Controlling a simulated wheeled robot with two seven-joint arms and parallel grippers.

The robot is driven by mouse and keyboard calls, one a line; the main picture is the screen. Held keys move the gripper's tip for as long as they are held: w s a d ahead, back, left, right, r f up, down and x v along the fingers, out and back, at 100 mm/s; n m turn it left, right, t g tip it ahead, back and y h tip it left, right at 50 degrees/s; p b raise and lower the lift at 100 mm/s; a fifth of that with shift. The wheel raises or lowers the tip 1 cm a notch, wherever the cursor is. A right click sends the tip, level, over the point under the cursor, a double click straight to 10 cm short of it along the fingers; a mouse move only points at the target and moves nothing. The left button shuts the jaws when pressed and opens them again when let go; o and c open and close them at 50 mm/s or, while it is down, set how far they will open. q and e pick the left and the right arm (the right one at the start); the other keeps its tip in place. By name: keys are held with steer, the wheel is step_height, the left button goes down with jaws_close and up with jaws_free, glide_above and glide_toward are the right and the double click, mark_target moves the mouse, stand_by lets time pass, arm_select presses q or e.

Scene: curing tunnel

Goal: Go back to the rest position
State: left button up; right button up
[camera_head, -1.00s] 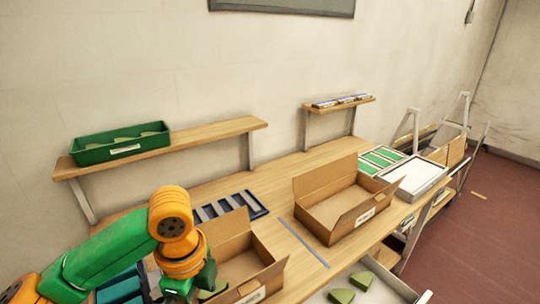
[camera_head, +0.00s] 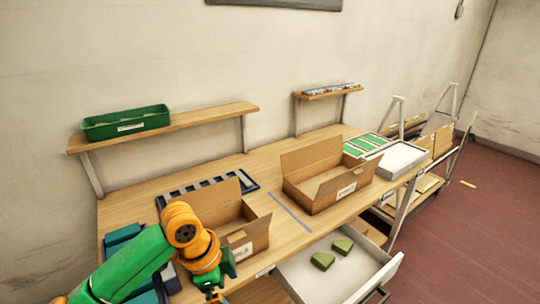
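My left arm comes in from the lower left, green with orange joints. Its gripper (camera_head: 214,294) hangs in front of the near cardboard box (camera_head: 257,238), at the table's front edge. The fingers are small and partly cut off by the bottom of the picture, so I cannot tell whether they are open or shut. No held object shows. My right gripper is out of the picture.
An open drawer (camera_head: 383,270) at the front holds two green wedge-shaped pieces (camera_head: 323,261). A second open cardboard box (camera_head: 345,190), a dark slotted tray (camera_head: 250,182) and a white tray (camera_head: 401,158) are on the table (camera_head: 120,213). A green bin (camera_head: 127,127) sits on the shelf (camera_head: 193,119).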

arm_select(q)
steer(key=w+f+n+t+h+b, duration=0.1)
steer(key=w+f+n+t+b, duration=0.15)
steer(key=f+n, duration=0.95)
steer(key=s+a+f+m+y+b, duration=0.1)
steer(key=s+a+f, duration=0.1)
steer(key=f, duration=0.7)
steer(key=s+a+f+b, duration=0.1)
steer(key=s+a+f, duration=0.15)
steer(key=f, duration=0.75)
steer(key=s+a+f+n+y+b, duration=0.2)
steer(key=s+a+f, duration=0.3)
steer(key=s+f, duration=0.6)
steer(key=s+f+g, duration=0.1)
steer(key=s+f, duration=0.2)
steer(key=s, duration=0.6)
steer(key=s+a+f+g+y+b, duration=0.1)
steer(key=s+f, duration=0.2)
steer(key=s, duration=0.7)
steer(key=shift+a+f+n, duration=0.15)
steer(key=shift+f+n, duration=0.2)
steer(key=shift+n, duration=0.05)
